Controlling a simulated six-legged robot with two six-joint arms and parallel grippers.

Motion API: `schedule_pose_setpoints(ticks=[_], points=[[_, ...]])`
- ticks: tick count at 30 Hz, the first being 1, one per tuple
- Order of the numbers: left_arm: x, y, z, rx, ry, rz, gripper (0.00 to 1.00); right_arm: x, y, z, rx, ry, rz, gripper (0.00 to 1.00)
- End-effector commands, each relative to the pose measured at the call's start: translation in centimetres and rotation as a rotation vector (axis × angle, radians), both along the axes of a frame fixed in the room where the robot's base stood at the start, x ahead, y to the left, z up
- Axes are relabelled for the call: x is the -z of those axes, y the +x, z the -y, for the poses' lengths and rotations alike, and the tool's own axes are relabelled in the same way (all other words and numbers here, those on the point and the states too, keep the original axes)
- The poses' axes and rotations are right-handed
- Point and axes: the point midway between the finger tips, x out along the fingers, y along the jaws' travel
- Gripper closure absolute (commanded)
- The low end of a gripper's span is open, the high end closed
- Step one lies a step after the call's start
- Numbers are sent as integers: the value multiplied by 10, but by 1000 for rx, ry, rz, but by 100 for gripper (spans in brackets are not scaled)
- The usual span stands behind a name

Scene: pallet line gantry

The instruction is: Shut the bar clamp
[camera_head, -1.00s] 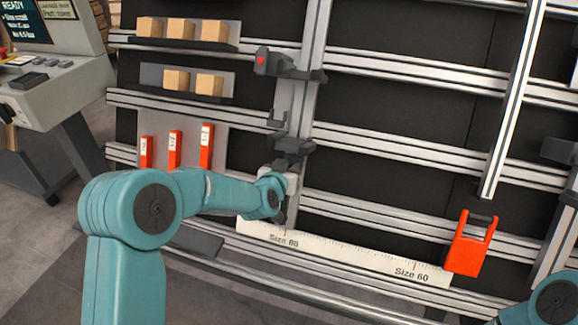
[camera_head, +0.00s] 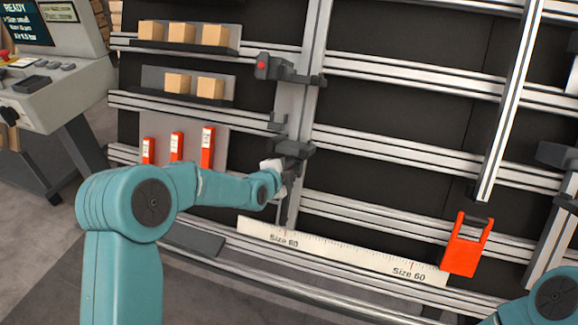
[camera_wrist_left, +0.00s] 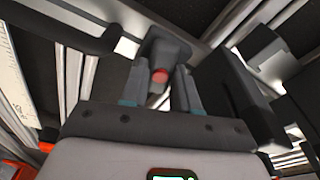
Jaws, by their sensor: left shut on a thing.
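The bar clamp stands along the upright rail. Its dark grey upper block (camera_head: 275,67) carries a red button at its left end, and a dark grey lower jaw (camera_head: 294,149) sits further down the rail. My left gripper (camera_head: 284,170) is just under the lower jaw, partly hidden by my own wrist. In the left wrist view, its two fingers (camera_wrist_left: 157,92) are shut on a dark grey clamp handle (camera_wrist_left: 166,48) with a red tip. My right gripper is not in view; only part of my right arm shows at the bottom right.
Horizontal rails (camera_head: 400,142) cross the dark gantry. A white ruler (camera_head: 340,248) runs below the clamp. An orange clip (camera_head: 465,250) hangs at the right. Red blocks (camera_head: 207,148) and shelves of wooden blocks (camera_head: 181,33) are at the left, beside a console (camera_head: 50,95).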

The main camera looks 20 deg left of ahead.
Motion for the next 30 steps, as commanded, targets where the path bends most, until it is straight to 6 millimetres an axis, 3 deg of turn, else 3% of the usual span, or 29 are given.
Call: schedule_pose_setpoints(ticks=[3, 12, 19, 25, 26, 27, 30], points=[[0, 0, -1, 54, 101, 1, 100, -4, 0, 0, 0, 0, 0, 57], [0, 0, -1, 69, 133, 2, 100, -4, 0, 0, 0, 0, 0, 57], [-1, 0, -1, 177, 336, 9, 100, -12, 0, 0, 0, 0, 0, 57], [1, 0, -1, 186, 352, 12, 100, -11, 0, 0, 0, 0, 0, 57], [1, 0, -1, 186, 351, 11, 60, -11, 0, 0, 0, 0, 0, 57], [1, 0, -1, 186, 351, 11, 51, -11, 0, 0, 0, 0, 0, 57], [0, 0, -1, 185, 349, 11, 51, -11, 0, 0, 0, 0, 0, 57]])
